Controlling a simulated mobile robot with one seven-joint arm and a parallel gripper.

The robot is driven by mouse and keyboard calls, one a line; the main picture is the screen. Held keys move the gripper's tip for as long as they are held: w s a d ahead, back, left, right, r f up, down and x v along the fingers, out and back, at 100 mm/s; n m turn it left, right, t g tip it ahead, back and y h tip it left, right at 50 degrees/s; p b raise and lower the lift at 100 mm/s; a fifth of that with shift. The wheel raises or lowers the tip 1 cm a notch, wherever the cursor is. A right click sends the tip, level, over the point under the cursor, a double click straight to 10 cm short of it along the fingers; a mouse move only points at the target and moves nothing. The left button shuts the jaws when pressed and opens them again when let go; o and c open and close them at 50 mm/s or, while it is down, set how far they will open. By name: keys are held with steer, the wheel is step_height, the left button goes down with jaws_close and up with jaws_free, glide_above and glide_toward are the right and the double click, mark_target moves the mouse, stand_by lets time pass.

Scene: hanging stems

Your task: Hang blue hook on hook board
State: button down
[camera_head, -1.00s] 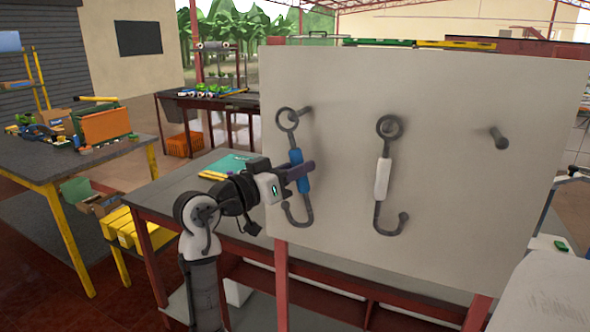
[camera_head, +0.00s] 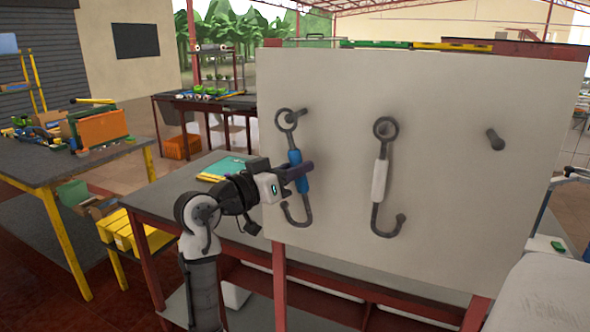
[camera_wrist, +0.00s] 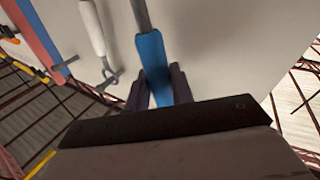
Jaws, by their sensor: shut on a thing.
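The blue hook (camera_head: 295,158) is upright in front of the left part of the hook board (camera_head: 450,210). Its ring is at the left peg (camera_head: 303,116); I cannot tell whether the peg passes through the ring. My gripper (camera_head: 301,172) is shut on the blue grip section, which also shows between the fingers in the wrist view (camera_wrist: 152,60). A hook with a white grip (camera_head: 380,180) hangs upright at the middle of the board, its ring covering its peg. It also shows in the wrist view (camera_wrist: 92,28). The right peg (camera_head: 495,139) is bare.
A workbench (camera_head: 180,205) with red legs stands behind and left of the board. Another table (camera_head: 40,165) with yellow legs and an orange box (camera_head: 98,127) is at the far left. A white surface (camera_head: 545,290) is at the lower right.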

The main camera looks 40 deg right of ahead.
steer(key=shift+w+d, duration=0.3)
steer(key=shift+d, duration=0.45)
steer(key=shift+w+d, duration=0.3)
steer(key=shift+d, duration=0.45)
steer(key=shift+w+d, duration=0.3)
steer(key=shift+d, duration=0.45)
stand_by(1.8)
steer(key=shift+s+d+f, duration=0.15)
steer(key=shift+f, duration=0.2)
stand_by(0.3)
stand_by(0.4)
steer(key=c, duration=1.1)
jaws_free()
